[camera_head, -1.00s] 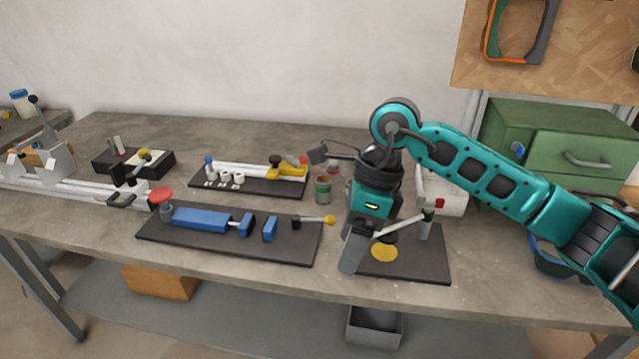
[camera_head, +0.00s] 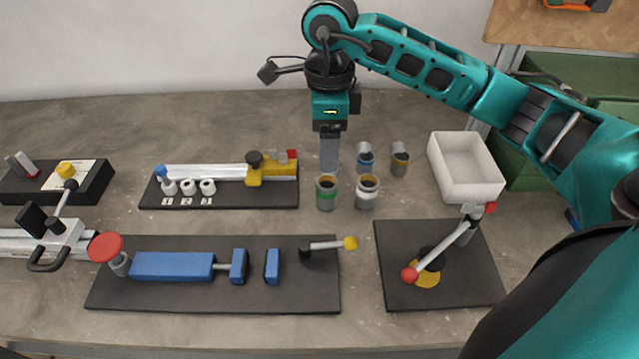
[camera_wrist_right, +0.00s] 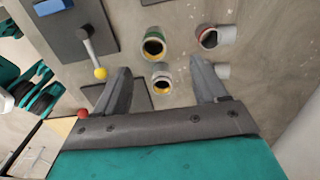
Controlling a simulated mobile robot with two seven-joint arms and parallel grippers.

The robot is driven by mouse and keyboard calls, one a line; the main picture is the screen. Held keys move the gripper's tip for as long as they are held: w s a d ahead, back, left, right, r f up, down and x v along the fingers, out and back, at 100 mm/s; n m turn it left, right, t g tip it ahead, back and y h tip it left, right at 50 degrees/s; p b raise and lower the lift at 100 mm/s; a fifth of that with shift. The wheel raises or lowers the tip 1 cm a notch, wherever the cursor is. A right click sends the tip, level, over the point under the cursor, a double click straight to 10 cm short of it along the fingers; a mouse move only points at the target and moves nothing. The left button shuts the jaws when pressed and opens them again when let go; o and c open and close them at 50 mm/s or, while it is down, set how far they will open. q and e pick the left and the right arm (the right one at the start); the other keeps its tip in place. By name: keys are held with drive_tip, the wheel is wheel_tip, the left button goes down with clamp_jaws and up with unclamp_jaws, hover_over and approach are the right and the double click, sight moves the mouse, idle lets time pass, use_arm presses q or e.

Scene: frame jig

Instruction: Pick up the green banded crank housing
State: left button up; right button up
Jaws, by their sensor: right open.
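The green banded crank housing (camera_head: 327,195) is a short grey cylinder with a green band, standing upright at the middle of the bench. It also shows in the right wrist view (camera_wrist_right: 152,36), its dark open end facing the camera. My right gripper (camera_head: 329,166) hangs behind the housing in the head view, pointing down and apart from it. In the wrist view its fingers (camera_wrist_right: 163,74) are spread with nothing held, and the green housing lies beyond the tips. My left gripper is in neither current view.
A similar cylinder (camera_head: 367,193) stands close right of the green one. A red-banded one (camera_wrist_right: 210,38) shows in the wrist view. A white bin (camera_head: 465,165) is back right; a lever fixture (camera_head: 440,250) is front right.

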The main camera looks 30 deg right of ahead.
sight(327, 181)
drive_tip(key=f, duration=0.6)
drive_tip(key=shift+s, duration=0.2)
drive_tip(key=f, duration=0.5)
drive_tip(key=shift+s+a, duration=0.25)
drive_tip(key=c, duration=1.2)
drive_tip(key=shift+r, duration=0.1)
